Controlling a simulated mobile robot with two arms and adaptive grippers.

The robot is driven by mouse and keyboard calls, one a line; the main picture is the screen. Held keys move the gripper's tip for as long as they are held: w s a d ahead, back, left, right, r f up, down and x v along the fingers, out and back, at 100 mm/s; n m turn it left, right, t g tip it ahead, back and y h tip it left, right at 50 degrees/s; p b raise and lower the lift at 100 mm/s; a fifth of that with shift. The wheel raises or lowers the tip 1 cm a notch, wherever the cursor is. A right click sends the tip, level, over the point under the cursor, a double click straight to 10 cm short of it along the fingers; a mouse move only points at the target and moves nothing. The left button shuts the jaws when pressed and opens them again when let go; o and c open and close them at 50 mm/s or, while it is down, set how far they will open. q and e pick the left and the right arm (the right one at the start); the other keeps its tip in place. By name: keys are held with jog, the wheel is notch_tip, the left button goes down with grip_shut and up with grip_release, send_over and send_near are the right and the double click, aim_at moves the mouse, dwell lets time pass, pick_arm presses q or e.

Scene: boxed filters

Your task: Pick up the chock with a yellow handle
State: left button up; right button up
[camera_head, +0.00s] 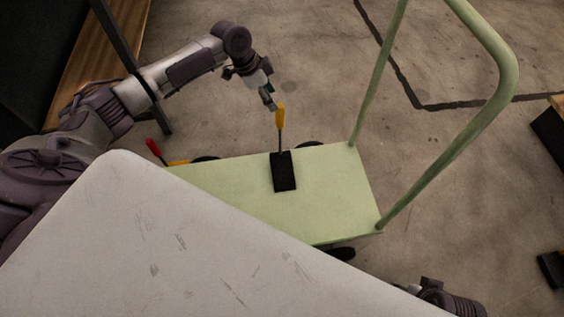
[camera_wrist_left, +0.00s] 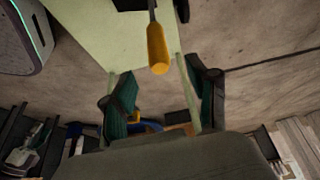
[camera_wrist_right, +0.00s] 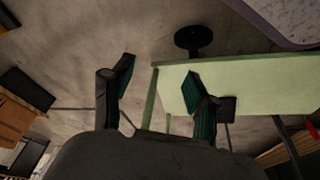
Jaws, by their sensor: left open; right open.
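The chock with a yellow handle (camera_head: 284,173) stands on the green cart deck (camera_head: 330,180). Its black block sits flat and its thin rod rises to the yellow grip (camera_head: 281,116). My left gripper (camera_head: 268,97) is open and empty, just beside the top of the yellow grip. In the left wrist view the yellow handle (camera_wrist_left: 157,48) shows beyond the two open fingers (camera_wrist_left: 164,92), not between their tips. My right gripper (camera_wrist_right: 158,78) is open and empty in the right wrist view. In the head view only part of the right arm shows at the lower right.
The cart's tall green push bar (camera_head: 490,60) rises on the right. A red handle (camera_head: 153,147) and a yellow one (camera_head: 179,163) show at the cart's left end. A large pale surface (camera_head: 150,240) covers the lower left foreground. Floor behind the cart is mostly clear.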

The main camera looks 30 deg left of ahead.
aim_at(279, 105)
pick_arm(q)
jog(key=b+x, duration=0.1)
jog(key=x, duration=0.4)
jog(key=shift+w+d+f+b, duration=0.1)
jog(key=shift+d+b, duration=0.2)
jog(key=shift+b, duration=0.05)
jog(key=shift+w+d+f, duration=0.1)
jog(key=shift+f, duration=0.15)
pick_arm(e)
jog(key=v, duration=0.4)
jog(key=shift+s+d, duration=0.1)
pick_arm(q)
jog(key=shift+c, duration=0.2)
grip_shut()
jog(key=shift+r, duration=0.2)
